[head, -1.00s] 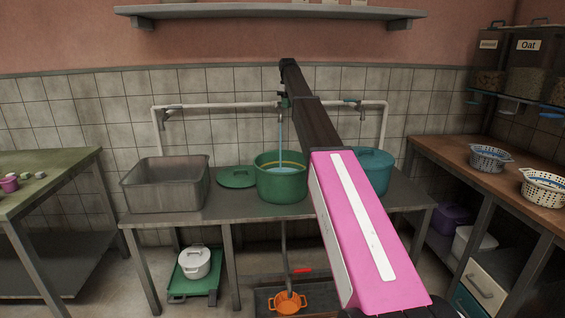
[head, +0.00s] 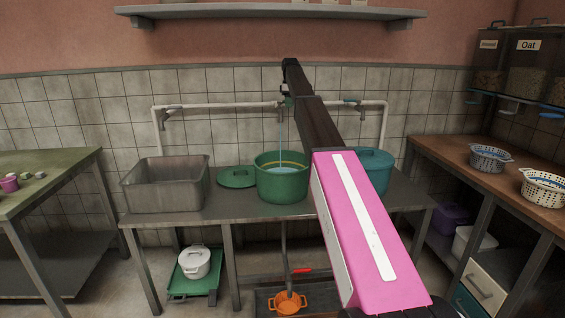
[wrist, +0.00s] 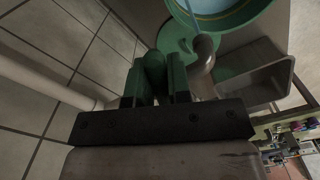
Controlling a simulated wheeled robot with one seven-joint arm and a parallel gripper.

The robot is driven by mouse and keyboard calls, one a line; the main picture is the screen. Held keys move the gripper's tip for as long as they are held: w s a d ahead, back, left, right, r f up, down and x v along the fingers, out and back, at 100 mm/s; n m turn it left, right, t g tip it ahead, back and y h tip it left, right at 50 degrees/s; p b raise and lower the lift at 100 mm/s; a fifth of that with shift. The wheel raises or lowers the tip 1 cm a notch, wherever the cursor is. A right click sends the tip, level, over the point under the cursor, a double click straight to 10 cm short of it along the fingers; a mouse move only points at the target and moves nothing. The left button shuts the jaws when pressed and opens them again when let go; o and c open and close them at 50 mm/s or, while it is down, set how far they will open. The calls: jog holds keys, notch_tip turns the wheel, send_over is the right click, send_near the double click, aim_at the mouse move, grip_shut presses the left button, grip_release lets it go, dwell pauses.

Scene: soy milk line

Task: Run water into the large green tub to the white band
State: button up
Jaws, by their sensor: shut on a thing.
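The large green tub (head: 281,188) stands on the metal table below the middle tap. A stream of water (head: 281,140) falls into it. Pale blue water (head: 283,169) lies inside, with a pale band (head: 268,164) showing on the inner wall just above it. My gripper (head: 287,102) is at the middle tap on the wall pipe. In the wrist view my gripper (wrist: 155,88) is shut on the green tap handle (wrist: 154,66), its two green fingers on either side. The tub (wrist: 248,14) and water (wrist: 210,5) show at the top there. My arm hides part of the wall behind.
The tub's green lid (head: 237,177) lies to its left, and a grey metal basin (head: 165,186) stands further left. A blue lidded pot (head: 372,168) is right, partly behind my arm. An orange strainer (head: 288,303) is below the table. The white pipe (head: 225,106) runs along the wall.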

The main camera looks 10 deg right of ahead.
jog(key=shift+w, duration=0.1)
jog(key=n, duration=0.1)
jog(key=w+n, duration=0.1)
jog(key=n, duration=0.1)
jog(key=w+n, duration=0.1)
jog(key=shift+d+n, duration=0.25)
jog(key=shift+n, duration=0.05)
jog(key=shift+w, duration=0.1)
jog(key=shift+w+n, duration=0.2)
jog(key=shift+n, duration=0.4)
jog(key=o, duration=0.8)
jog(key=shift+w, duration=0.1)
jog(key=shift+o, duration=0.2)
jog(key=shift+r, duration=0.1)
notch_tip(320, 180, up, 7)
